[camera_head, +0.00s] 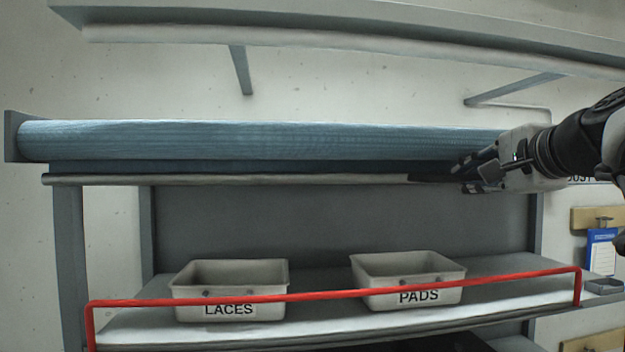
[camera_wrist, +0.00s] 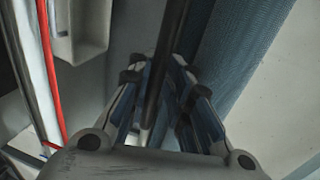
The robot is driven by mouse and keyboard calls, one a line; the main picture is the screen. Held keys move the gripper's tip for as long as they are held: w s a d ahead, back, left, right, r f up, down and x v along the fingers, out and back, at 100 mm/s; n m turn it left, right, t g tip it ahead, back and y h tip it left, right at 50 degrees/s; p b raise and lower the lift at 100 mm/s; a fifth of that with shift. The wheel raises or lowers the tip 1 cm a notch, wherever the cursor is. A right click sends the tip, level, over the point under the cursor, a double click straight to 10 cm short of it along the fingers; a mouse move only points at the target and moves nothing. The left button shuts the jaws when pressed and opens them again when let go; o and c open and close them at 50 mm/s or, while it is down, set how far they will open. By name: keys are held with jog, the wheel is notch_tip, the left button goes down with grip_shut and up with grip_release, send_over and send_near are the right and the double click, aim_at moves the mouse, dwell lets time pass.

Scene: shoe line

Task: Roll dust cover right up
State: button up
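The dust cover (camera_head: 250,140) is a blue ribbed roll across the top of the rack, with a short strip of cloth below it. Its grey bottom bar (camera_head: 250,180) hangs level just under the roll, with a dark section toward the right end. My gripper (camera_head: 472,174) is at that dark section, reaching in from the right. In the wrist view, the dark bar (camera_wrist: 172,35) runs between my fingers (camera_wrist: 155,82), with the pads close on both sides, so they look shut on it. The blue cloth (camera_wrist: 235,50) is beside the fingers. The roll's right end is hidden behind my arm.
Below, a shelf (camera_head: 135,325) with a red rail (camera_head: 330,291) in front holds a LACES bin (camera_head: 190,290) and a PADS bin (camera_head: 375,280). A grey overhead ledge (camera_head: 350,42) is above the roll. A blue card (camera_head: 602,250) hangs at right.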

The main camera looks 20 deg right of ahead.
jog(key=o, duration=0.4)
jog(key=shift+s+a+r, duration=0.1)
jog(key=shift+s+r, duration=0.1)
jog(key=shift+s, duration=0.05)
jog(key=shift+f, duration=0.25)
